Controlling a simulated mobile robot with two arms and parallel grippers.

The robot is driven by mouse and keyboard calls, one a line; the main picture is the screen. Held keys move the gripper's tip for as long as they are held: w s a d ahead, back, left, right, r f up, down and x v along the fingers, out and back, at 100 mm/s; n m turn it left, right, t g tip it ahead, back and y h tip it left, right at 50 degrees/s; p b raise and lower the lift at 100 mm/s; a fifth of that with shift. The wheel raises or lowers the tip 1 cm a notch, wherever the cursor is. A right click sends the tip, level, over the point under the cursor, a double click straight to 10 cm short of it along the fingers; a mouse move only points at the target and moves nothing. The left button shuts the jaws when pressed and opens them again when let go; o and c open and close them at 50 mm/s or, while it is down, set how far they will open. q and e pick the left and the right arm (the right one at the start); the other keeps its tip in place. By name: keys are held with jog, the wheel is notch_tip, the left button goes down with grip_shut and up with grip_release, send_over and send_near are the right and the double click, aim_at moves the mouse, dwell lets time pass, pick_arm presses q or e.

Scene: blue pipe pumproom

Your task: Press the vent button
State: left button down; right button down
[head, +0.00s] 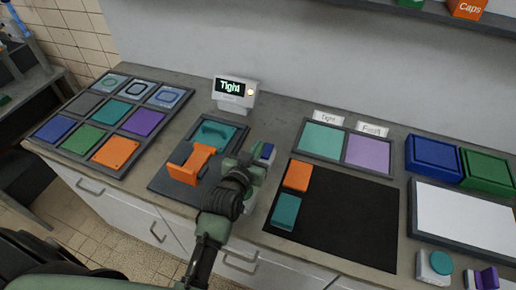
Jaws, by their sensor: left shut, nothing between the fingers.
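My left gripper (252,161) is shut and empty, at the right side of a dark fixture plate (162,183). Its fingertips are close to a small blue-faced piece (267,151), possibly the vent button; I cannot tell whether they touch. The arm and wrist hide the fixture's right part. An orange bracket (190,168) and a teal block (212,133) sit on the plate. A white display (236,91) behind it reads "Tight". A round teal button (441,262) on a white base stands at the front right; no label shows. My right gripper is out of view.
A tray of coloured squares (75,144) lies at left. A black mat (345,220) holds an orange block (298,175) and a teal block (285,211). Behind it is a two-panel tray (347,148) with label cards. Blue (432,160) and green (486,168) boxes stand at right.

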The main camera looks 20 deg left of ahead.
pick_arm(q)
jog(key=shift+f, duration=0.4)
jog(key=shift+s+f, duration=0.1)
jog(key=shift+f, duration=1.05)
